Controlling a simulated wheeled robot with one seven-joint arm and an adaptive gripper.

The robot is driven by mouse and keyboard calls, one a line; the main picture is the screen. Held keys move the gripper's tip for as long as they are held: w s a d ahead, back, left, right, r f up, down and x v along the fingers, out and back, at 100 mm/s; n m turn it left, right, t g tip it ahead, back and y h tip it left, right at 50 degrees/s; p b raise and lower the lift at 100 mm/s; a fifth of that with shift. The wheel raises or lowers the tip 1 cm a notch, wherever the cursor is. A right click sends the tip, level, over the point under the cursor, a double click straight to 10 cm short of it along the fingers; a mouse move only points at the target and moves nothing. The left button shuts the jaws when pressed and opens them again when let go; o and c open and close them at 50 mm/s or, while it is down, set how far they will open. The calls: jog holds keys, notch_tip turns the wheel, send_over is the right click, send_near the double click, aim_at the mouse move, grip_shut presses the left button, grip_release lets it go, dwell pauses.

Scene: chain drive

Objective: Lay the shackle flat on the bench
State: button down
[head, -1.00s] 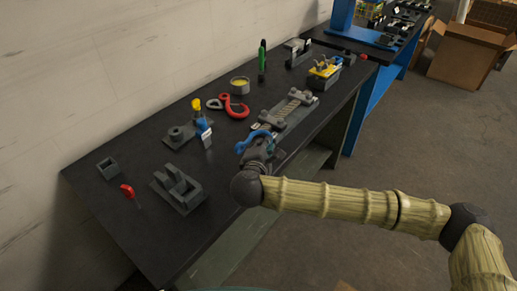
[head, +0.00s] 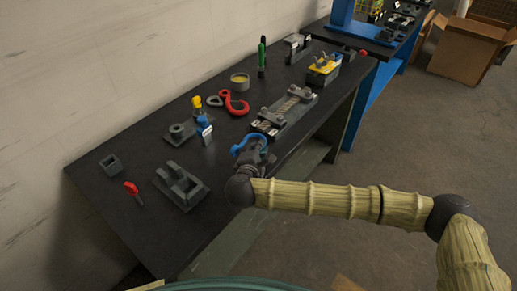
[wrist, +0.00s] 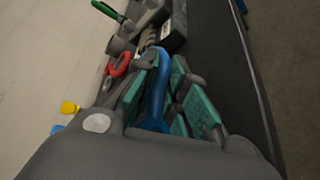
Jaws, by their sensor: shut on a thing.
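The blue shackle (head: 249,141) is held in my gripper (head: 258,157) above the front part of the black bench (head: 222,222). In the wrist view the shackle (wrist: 157,92) stands between the green finger pads of my gripper (wrist: 160,100), which is shut on it. Its curved bow points away from the palm.
A grey fixture with a chain (head: 285,110) lies just beyond the gripper. A red hook (head: 237,104), a yellow-topped tin (head: 240,82), a grey forked block (head: 182,187) and a red-handled tool (head: 132,189) stand around. Bare bench lies between the forked block and my gripper.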

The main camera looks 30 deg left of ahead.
jog(key=shift+f+b, duration=0.55)
jog(key=c, duration=1.4)
grip_release()
jog(key=shift+c, duration=0.2)
jog(key=shift+r, duration=0.1)
jog(key=shift+r+p, duration=0.55)
jog(key=shift+p, duration=0.1)
jog(key=shift+s+r, duration=0.1)
jog(key=shift+s, duration=0.05)
jog(key=b+v, duration=0.3)
jog(key=v, duration=0.8)
jog(key=shift+s+d, duration=0.15)
jog(key=shift+s, duration=0.2)
